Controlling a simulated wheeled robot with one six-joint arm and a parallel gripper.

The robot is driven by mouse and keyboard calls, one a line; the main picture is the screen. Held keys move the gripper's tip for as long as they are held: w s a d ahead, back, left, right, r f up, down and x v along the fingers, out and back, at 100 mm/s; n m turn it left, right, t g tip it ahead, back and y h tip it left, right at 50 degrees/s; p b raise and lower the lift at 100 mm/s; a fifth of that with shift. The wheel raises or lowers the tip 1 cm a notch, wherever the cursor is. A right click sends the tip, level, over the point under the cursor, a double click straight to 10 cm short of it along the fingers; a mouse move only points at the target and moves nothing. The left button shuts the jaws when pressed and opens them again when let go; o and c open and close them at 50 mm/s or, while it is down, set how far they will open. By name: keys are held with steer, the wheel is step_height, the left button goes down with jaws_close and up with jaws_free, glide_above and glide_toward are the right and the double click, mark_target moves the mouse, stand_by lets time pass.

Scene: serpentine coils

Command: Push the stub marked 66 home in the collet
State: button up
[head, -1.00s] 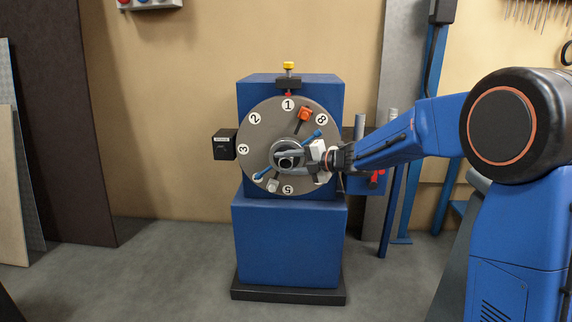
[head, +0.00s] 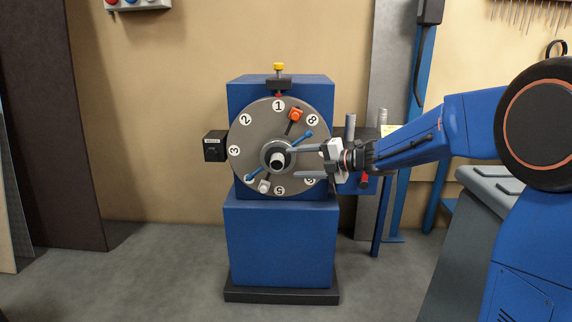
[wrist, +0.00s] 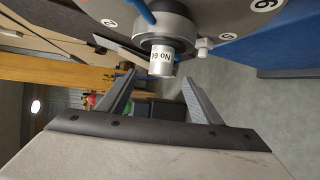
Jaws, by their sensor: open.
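The stub (wrist: 161,62) is a short pale cylinder whose printed label, partly legible, reads like "No 66". It sticks out of the grey collet (wrist: 163,27) at the middle of the numbered disc. In the head view the stub (head: 277,160) shows a dark round end, with the collet (head: 268,148) around it. My gripper (head: 294,162) is open, its two fingers reaching in from the right. The upper fingertip lies close beside the stub in the picture. In the wrist view my gripper (wrist: 160,78) has its fingers spread, the stub's end showing between and beyond the tips, with nothing held.
The grey disc (head: 246,168) carries blue handles (head: 302,138), an orange knob (head: 296,114) and a pale knob (head: 264,187). A yellow-topped plunger (head: 279,75) stands above. A black box (head: 215,146) sits left. A grey bench (head: 500,190) is at right. Floor in front is clear.

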steer(key=s+d+r+m+t+h, duration=0.35)
steer(key=d+m, duration=0.25)
steer(key=d, duration=0.2)
steer(key=s+d+r+m+t+h, duration=0.25)
steer(key=d+m+h, duration=0.2)
steer(key=d, duration=0.35)
steer(key=s+d+r+m+t+h, duration=0.2)
steer(key=s+d+m+h, duration=0.15)
steer(key=d+m, duration=0.35)
steer(key=s+d+f+m+g+h, duration=0.25)
steer(key=s+f+m, duration=0.25)
steer(key=s, duration=0.4)
steer(key=s+d+f+m+g+h, duration=0.2)
steer(key=s+d+f+m+g, duration=0.25)
steer(key=s, duration=0.45)
steer(key=s+a+f+m+g+y, duration=0.1)
steer(key=s+a+f+m, duration=0.1)
steer(key=s+f, duration=0.3)
steer(key=s+a+f+m+g+y, duration=0.1)
steer(key=s+f, duration=0.4)
steer(key=s, duration=0.7)
steer(key=shift+s+a+f+m+g+y, duration=0.15)
steer(key=shift+a+f+m+g+y, duration=0.2)
steer(key=shift+a+m+g, duration=0.65)
